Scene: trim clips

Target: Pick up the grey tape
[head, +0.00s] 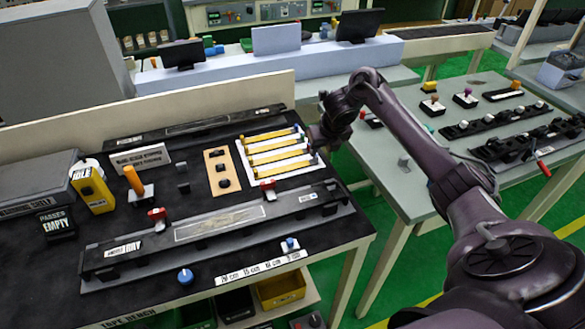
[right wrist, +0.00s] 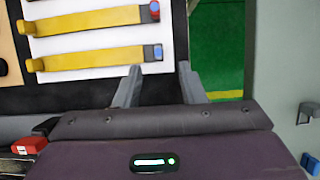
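Several yellow tape strips lie side by side on a white board (head: 241,160) on the black bench. Each strip seen closely has a small grey block with a coloured cap at its right end. The right wrist view shows one strip with a red cap (right wrist: 85,20) and one with a blue cap (right wrist: 95,59). No strip is plainly grey, so I cannot tell which is the grey tape. My right gripper (right wrist: 160,82) is open and empty, just beyond the right ends of the strips, over the bench edge. My left gripper is not in view.
A long dark fixture with red clamps (head: 215,227) lies in front of the board. A tan block (head: 220,172) and a yellow tester (head: 92,187) stand to its left. A grey table (head: 400,150) with clip rails stands at right, across a gap showing green floor.

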